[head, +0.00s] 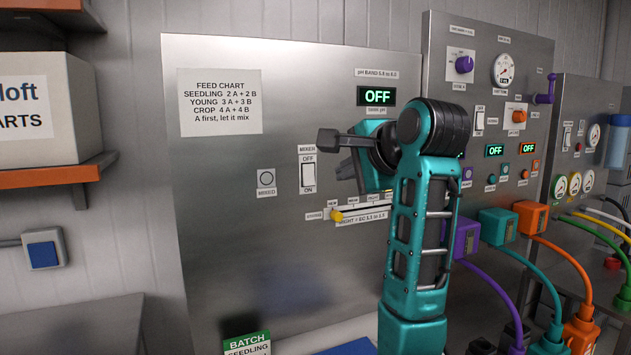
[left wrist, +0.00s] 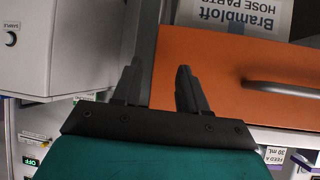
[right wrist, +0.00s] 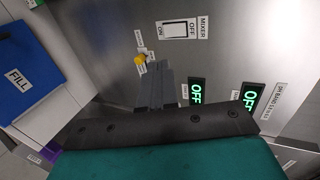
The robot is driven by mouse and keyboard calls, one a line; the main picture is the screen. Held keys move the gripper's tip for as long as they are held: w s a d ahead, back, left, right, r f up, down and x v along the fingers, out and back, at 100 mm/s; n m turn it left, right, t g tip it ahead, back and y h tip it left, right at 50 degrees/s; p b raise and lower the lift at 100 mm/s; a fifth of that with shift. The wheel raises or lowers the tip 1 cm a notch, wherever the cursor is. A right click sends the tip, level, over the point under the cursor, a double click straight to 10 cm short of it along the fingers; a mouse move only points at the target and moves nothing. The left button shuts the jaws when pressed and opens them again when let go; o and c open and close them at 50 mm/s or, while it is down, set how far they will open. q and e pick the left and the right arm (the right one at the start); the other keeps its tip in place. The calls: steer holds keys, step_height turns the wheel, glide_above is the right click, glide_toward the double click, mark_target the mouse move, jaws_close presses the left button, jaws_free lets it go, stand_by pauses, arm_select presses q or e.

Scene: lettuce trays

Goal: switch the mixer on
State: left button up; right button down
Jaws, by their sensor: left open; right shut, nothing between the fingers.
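The mixer switch (head: 308,174) is a white rocker on the steel panel (head: 220,240), with OFF above it and ON below. It also shows in the right wrist view (right wrist: 179,31), turned sideways. I cannot tell which end is pressed in. My right gripper (head: 328,140) is shut and empty. Its fingertips are in front of the panel, up and right of the rocker, apart from it in the picture. The round MIXED lamp (head: 265,178) left of the switch looks dark. My left gripper (left wrist: 158,82) is open and empty, seen only in the left wrist view.
A yellow slider knob (head: 337,215) sits below right of the switch. A display (head: 377,96) reading OFF is above my right gripper. A feed chart (head: 219,102) is at upper left. Plugs and hoses crowd the right. An orange drawer front (left wrist: 235,75) is near my left gripper.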

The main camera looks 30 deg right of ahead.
glide_toward(309, 183)
steer(key=f+x, duration=0.1)
steer(key=x, duration=0.4)
steer(key=shift+w+r+p, duration=0.1)
steer(key=shift+w+p, duration=0.45)
steer(key=shift+w, duration=0.15)
steer(key=shift+w+f+t+b, duration=0.15)
steer(key=shift+f+t+b, duration=0.25)
steer(key=shift+b, duration=0.3)
steer(key=shift+r, duration=0.3)
